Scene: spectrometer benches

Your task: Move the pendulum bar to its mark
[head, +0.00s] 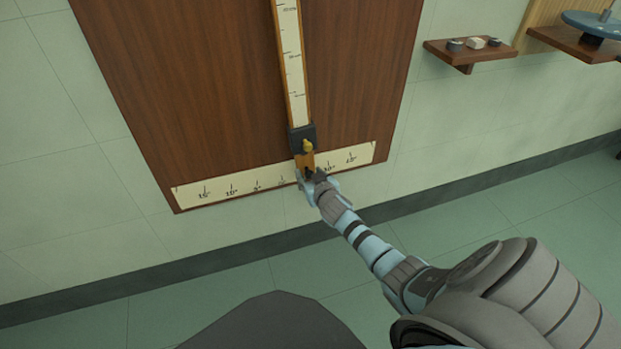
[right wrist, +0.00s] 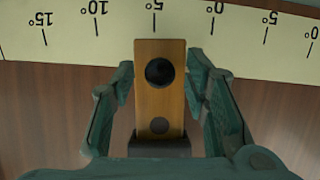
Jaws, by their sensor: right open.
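The pendulum bar (head: 293,60) is a long pale strip with tick marks, edged in wood, hanging on a dark wooden board (head: 210,70). Near its lower end is a dark block with a yellow knob (head: 308,146). Its wooden tip, with two dark round spots, shows in the right wrist view (right wrist: 160,105). The tip overlaps the cream angle scale (head: 230,187) near the 5 mark right of zero in the head view, covering that label. My right gripper (head: 308,177) is open, one finger on each side of the tip; contact is unclear. My left gripper is not in view.
The tiled floor (head: 540,200) below is clear.

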